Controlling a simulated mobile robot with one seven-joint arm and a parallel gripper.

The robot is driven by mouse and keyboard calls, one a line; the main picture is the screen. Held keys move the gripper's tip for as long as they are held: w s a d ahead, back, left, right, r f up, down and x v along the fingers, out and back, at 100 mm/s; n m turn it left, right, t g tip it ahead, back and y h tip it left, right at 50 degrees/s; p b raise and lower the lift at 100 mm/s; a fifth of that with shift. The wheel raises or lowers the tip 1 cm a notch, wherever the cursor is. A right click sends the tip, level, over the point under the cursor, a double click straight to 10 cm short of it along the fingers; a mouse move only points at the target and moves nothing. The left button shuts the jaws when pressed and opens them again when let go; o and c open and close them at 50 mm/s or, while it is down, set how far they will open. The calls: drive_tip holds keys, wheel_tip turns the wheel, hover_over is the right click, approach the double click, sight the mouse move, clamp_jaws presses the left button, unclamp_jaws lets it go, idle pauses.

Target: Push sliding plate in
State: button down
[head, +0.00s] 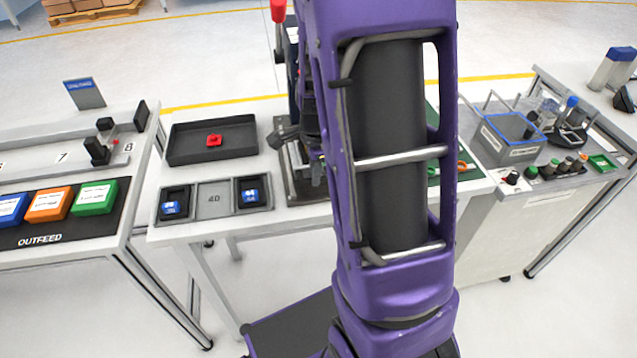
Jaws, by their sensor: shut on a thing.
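A press-like station stands in the middle of the centre bench, largely hidden behind my purple arm. Its metal base (298,178) shows just left of the arm. A dark angular part (284,134) juts out to the left above that base; I cannot tell whether it belongs to the station or to my wrist. A red knob (278,10) tops a lever at the station's upper left. The sliding plate cannot be made out clearly, nor how far in it sits. My gripper's fingertips are hidden behind my arm.
A black tray (185,155) holds a red part (214,140). A grey holder (214,210) with blue-labelled pieces lies in front. The outfeed bench (70,238) stands left with coloured boxes.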

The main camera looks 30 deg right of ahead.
drive_tip(key=w, duration=0.2)
drive_tip(key=w+d, duration=0.1)
drive_tip(key=w, duration=0.2)
drive_tip(key=shift+w+d+r, duration=0.1)
drive_tip(key=shift+w+d, duration=0.25)
drive_tip(key=c, duration=0.9)
unclamp_jaws()
drive_tip(key=shift+w, duration=0.1)
drive_tip(key=shift+p, duration=0.3)
drive_tip(key=s+r, duration=0.1)
drive_tip(key=r, duration=0.4)
drive_tip(key=s+r, duration=0.1)
drive_tip(key=r, duration=0.5)
drive_tip(key=s+r+p, duration=0.1)
drive_tip(key=r, duration=0.5)
drive_tip(key=shift+a, duration=0.4)
